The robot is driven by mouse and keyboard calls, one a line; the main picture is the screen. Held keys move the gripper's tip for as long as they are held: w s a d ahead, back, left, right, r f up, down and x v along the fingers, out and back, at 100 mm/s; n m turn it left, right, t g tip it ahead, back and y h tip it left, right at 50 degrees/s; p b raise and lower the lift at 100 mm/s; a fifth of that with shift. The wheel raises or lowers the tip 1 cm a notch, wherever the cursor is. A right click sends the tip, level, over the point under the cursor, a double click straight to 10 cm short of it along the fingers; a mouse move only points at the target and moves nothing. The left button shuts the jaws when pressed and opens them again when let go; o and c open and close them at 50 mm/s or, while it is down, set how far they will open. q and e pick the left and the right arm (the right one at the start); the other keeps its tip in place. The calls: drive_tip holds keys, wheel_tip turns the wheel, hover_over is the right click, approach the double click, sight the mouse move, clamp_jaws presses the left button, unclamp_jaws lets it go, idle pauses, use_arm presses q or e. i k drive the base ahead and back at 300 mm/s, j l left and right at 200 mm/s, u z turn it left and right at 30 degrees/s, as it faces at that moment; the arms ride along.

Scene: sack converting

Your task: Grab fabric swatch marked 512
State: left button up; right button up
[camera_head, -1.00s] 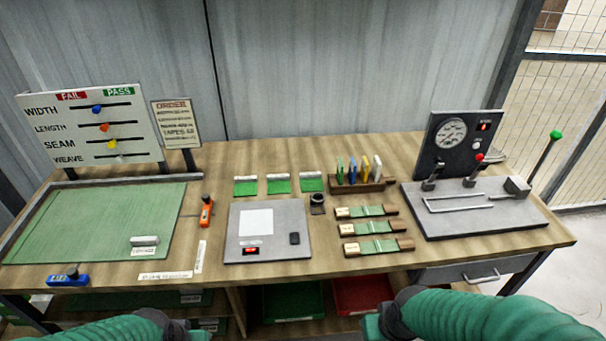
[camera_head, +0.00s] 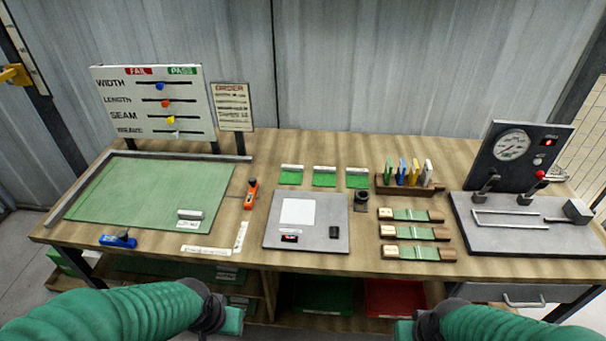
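Three small green fabric swatches with white top strips lie in a row at the table's back middle: a left one (camera_head: 291,179), a middle one (camera_head: 324,181) and a right one (camera_head: 357,183). Any numbers on them are too small to read, so I cannot tell which is marked 512. My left gripper (camera_head: 233,322) is low in front of the table, its end only partly in view. My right gripper (camera_head: 404,330) is at the bottom edge, mostly cut off. Both are well away from the swatches; I cannot see whether they are open or shut.
A grey scale plate (camera_head: 277,236) lies in front of the swatches. A green mat (camera_head: 130,195) covers the left. A gauge press (camera_head: 540,235) is far right. Bins sit below.

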sight(290, 174)
drive_tip(key=i+j+u, duration=0.25)
drive_tip(key=i, duration=0.45)
drive_tip(key=i+u, duration=0.3)
drive_tip(key=i, duration=0.35)
